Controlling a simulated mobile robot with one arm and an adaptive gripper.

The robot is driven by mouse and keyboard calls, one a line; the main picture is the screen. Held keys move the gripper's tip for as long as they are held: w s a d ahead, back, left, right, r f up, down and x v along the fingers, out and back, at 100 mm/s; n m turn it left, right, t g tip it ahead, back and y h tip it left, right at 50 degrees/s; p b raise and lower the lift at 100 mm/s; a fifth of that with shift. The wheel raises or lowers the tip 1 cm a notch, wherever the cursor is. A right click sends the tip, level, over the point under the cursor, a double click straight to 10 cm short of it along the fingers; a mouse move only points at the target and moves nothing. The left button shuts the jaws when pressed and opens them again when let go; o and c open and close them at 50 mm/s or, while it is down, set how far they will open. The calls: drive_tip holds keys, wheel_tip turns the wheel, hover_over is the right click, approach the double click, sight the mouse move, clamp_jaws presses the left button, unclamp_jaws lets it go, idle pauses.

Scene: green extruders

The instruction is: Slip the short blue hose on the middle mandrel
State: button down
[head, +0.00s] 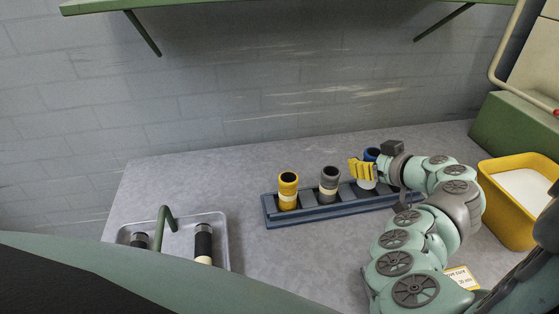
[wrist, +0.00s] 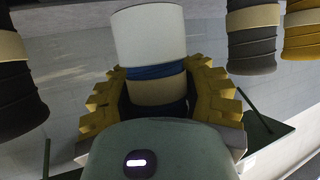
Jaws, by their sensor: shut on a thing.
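My gripper (head: 364,171) has yellow ridged fingers and is shut on a blue hose (head: 371,154) with a cream band, at the right part of the rack. In the wrist view the blue hose (wrist: 155,72) sits between the fingers (wrist: 158,98), partly hidden by them. A white cylinder (wrist: 149,36) lines up with the hose, on its lower side in the head view. Whether it touches the rack I cannot tell. I cannot make out which part is the middle mandrel.
A long dark blue rack (head: 318,213) holds a yellow hose (head: 288,182) and a grey hose (head: 329,178), both upright. A dark hose (wrist: 15,95) shows in the wrist view. A metal tray (head: 218,222) with black pieces is left; a yellow bin (head: 505,215) is right.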

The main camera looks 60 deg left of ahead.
drive_tip(key=shift+f+p, duration=0.3)
drive_tip(key=shift+f, duration=1.45)
drive_tip(key=shift+f, duration=0.15)
drive_tip(key=shift+c, duration=2.3)
unclamp_jaws()
drive_tip(key=shift+a, duration=0.1)
drive_tip(key=shift+r, duration=0.2)
drive_tip(key=shift+w+d+r, duration=0.1)
drive_tip(key=shift+d, duration=0.25)
drive_tip(key=p+v, duration=0.1)
drive_tip(key=v, duration=1)
drive_tip(key=shift+d, duration=0.15)
